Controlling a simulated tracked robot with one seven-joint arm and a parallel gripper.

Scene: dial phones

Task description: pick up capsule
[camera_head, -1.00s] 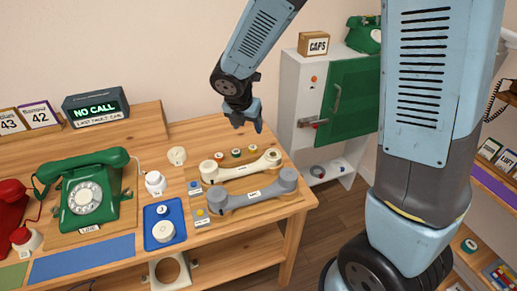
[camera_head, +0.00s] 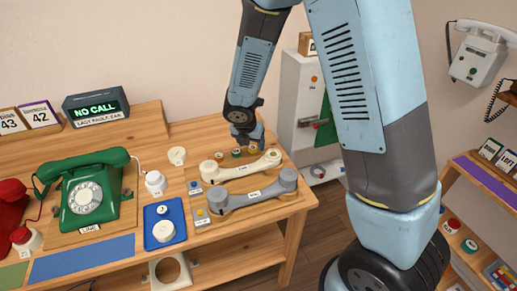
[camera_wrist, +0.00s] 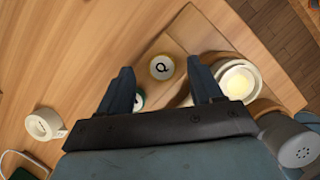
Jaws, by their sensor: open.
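Small round capsules sit in a row on the wooden board behind the cream handset. In the head view the red-rimmed one (camera_head: 221,155) is at left and the green one (camera_head: 237,153) is in the middle. The yellow-rimmed capsule (camera_wrist: 162,67), white with a dark mark, lies ahead between my fingers in the wrist view. The green one (camera_wrist: 138,101) is partly hidden by my left finger there. My gripper (camera_wrist: 162,78) is open and empty, low over the row's right end; it also shows in the head view (camera_head: 249,146). Contact cannot be told.
The cream handset (camera_head: 240,169) and grey handset (camera_head: 250,194) lie just in front of the row. A cream ring-shaped part (camera_head: 177,155) stands to the left. A blue tray (camera_head: 152,239) and green phone (camera_head: 90,195) are further left. The table's right edge is close.

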